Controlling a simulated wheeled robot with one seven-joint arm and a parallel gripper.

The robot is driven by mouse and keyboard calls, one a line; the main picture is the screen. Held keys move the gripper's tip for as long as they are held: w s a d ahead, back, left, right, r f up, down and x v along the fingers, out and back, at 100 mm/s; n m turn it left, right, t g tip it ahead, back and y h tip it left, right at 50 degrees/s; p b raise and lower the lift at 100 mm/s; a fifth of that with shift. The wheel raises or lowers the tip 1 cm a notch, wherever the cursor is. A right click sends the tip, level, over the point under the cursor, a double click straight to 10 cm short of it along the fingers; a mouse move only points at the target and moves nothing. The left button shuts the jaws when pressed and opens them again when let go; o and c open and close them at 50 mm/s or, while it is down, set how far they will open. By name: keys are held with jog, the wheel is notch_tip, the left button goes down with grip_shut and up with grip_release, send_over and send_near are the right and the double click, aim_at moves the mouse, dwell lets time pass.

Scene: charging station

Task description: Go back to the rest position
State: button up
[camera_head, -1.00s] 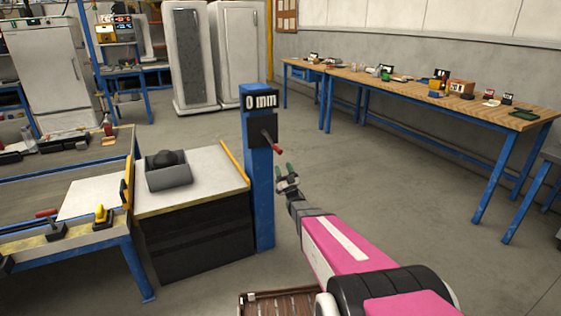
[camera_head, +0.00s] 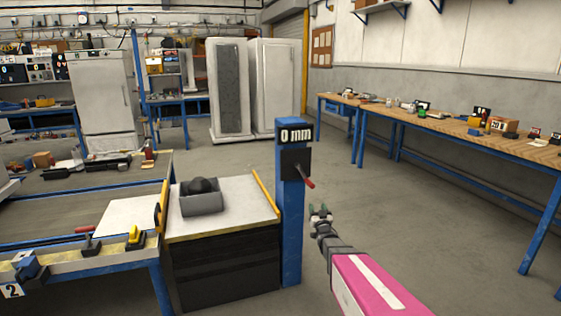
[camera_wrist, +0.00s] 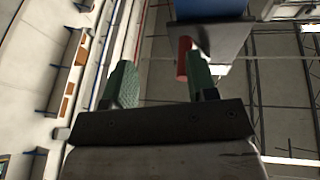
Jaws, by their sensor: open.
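My gripper (camera_head: 320,211) is at the end of my pink arm, right of the blue post (camera_head: 291,230) in the head view. Its two green fingers are apart, with nothing between them. The post carries a sign reading "0 mm" (camera_head: 296,134) and a dark plate with a red-handled lever (camera_head: 307,182), which points down and right. The gripper is below the red handle and apart from it. In the wrist view the gripper (camera_wrist: 160,85) shows open, and the red handle (camera_wrist: 183,59) appears beyond the right finger.
A dark cabinet (camera_head: 225,265) with a grey bin (camera_head: 202,203) on top stands left of the post. A blue-framed workbench (camera_head: 100,258) is further left. A long wooden table (camera_head: 450,140) runs along the right wall. The floor between post and table is clear.

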jog(key=s+f+g+h, duration=0.1)
jog(key=s+f+g, duration=0.2)
jog(key=s+g, duration=0.7)
jog(key=s+f+g+h, duration=0.1)
jog(key=s+f+g, duration=0.3)
jog(key=s+g, duration=0.7)
jog(key=s, duration=1)
jog(key=shift+d+f+m+g+h, duration=0.15)
jog(key=shift+f+m+g+h, duration=0.15)
